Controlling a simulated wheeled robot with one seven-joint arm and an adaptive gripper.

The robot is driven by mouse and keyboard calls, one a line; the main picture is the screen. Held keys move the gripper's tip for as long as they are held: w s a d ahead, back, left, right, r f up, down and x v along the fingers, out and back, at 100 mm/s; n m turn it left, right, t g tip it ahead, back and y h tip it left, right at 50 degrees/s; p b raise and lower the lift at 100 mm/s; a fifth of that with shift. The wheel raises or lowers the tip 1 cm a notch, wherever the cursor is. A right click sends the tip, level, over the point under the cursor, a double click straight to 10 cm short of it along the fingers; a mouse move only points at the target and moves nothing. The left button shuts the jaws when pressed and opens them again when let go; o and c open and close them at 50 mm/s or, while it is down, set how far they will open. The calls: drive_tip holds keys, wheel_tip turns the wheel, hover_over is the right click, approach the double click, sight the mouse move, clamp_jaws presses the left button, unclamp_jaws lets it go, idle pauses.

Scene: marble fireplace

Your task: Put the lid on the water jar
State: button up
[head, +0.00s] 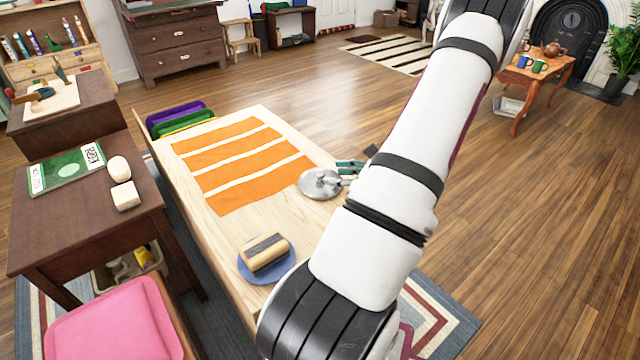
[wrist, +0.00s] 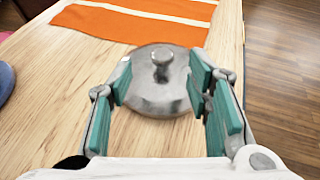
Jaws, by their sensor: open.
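A shiny silver round lid (head: 320,183) with a small knob on top lies on the light wooden table (head: 225,250), near its right edge. In the wrist view the lid (wrist: 158,95) is centred ahead, knob up. My gripper (head: 350,167) has teal finger pads and is beside the lid in the head view. In the wrist view my gripper (wrist: 160,82) is open, with one finger on each side of the lid. I cannot tell whether the pads touch it. I cannot make out a water jar in either view; my arm hides part of the room.
An orange striped cloth (head: 240,165) covers the table's middle. A blue plate (head: 243,270) with a wooden block-like object (head: 264,253) is near the front. Purple and green trays (head: 176,112) are at the far-left end. A small table (head: 540,75) with mugs stands far right.

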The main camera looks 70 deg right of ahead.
sight(327, 175)
drive_tip(key=x, duration=0.2)
drive_tip(key=b+x, duration=0.1)
drive_tip(key=x, duration=0.1)
drive_tip(key=shift+w+d+f, duration=0.15)
drive_tip(key=shift+w+f, duration=0.05)
drive_tip(key=shift+f, duration=0.2)
drive_tip(key=shift+c, duration=0.5)
clamp_jaws()
drive_tip(key=shift+r, duration=0.15)
